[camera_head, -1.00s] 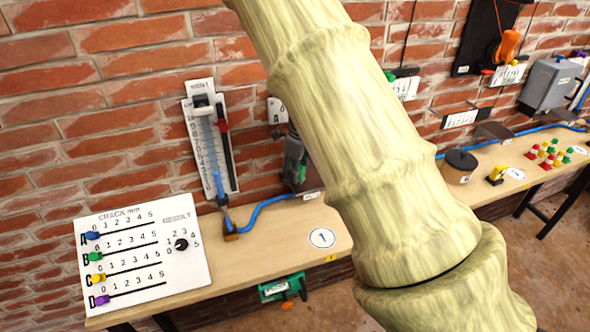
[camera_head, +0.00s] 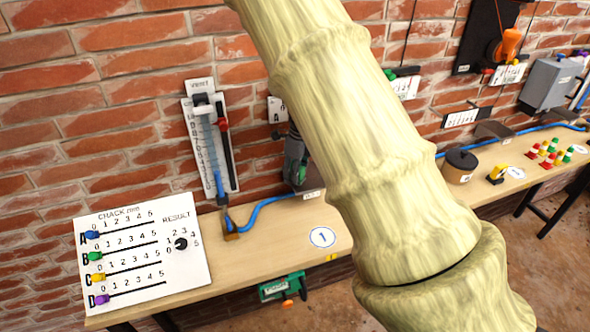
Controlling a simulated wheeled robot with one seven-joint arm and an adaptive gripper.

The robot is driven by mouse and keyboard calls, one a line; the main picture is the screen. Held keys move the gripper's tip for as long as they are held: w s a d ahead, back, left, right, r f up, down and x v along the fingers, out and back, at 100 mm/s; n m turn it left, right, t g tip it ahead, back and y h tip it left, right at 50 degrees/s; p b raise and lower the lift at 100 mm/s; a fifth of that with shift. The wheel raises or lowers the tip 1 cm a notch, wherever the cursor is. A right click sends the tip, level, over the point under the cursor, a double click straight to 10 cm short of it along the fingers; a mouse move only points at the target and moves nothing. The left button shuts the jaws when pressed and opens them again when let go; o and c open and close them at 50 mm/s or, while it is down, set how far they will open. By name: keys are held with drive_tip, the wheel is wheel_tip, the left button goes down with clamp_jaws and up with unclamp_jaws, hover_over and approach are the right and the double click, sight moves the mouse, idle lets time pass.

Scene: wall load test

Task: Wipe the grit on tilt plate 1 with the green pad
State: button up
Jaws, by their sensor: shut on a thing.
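My gripper (camera_head: 296,172) shows only in part at the wall side of the bench, as a small dark grey and green shape beside my large pale arm link. It is shut on the green pad, though the pad is hard to tell from the fingers at this size. It is just above and behind a small white label (camera_head: 313,195) on the bench. Tilt plate 1 and its grit cannot be made out; my arm link covers much of that area.
A white crack board (camera_head: 143,255) with coloured sliders stands at the left of the bench (camera_head: 262,262). A wall gauge (camera_head: 210,140) and blue hose (camera_head: 265,208) are left of my gripper. A black round pot (camera_head: 460,165) and several small coloured cones (camera_head: 550,152) stand farther right.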

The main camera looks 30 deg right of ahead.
drive_tip(key=shift+f, duration=0.65)
drive_tip(key=shift+d, duration=0.15)
drive_tip(key=shift+s+d+r+p, duration=0.1)
drive_tip(key=shift+s+d+p, duration=0.15)
drive_tip(key=shift+d, duration=0.65)
drive_tip(key=shift+s+d+r+p, duration=0.1)
drive_tip(key=shift+s+d+p, duration=0.15)
drive_tip(key=shift+d, duration=0.65)
drive_tip(key=shift+s+d+f+p, duration=0.1)
drive_tip(key=shift+s+d+p, duration=0.1)
drive_tip(key=shift+d, duration=0.5)
drive_tip(key=shift+s+d+f+p, duration=0.1)
drive_tip(key=shift+d+p, duration=0.1)
drive_tip(key=shift+d, duration=0.5)
drive_tip(key=shift+s+d+p, duration=0.15)
drive_tip(key=shift+d+p, duration=0.05)
drive_tip(key=shift+d, duration=0.5)
drive_tip(key=shift+a+p, duration=0.2)
drive_tip(key=shift+p, duration=0.15)
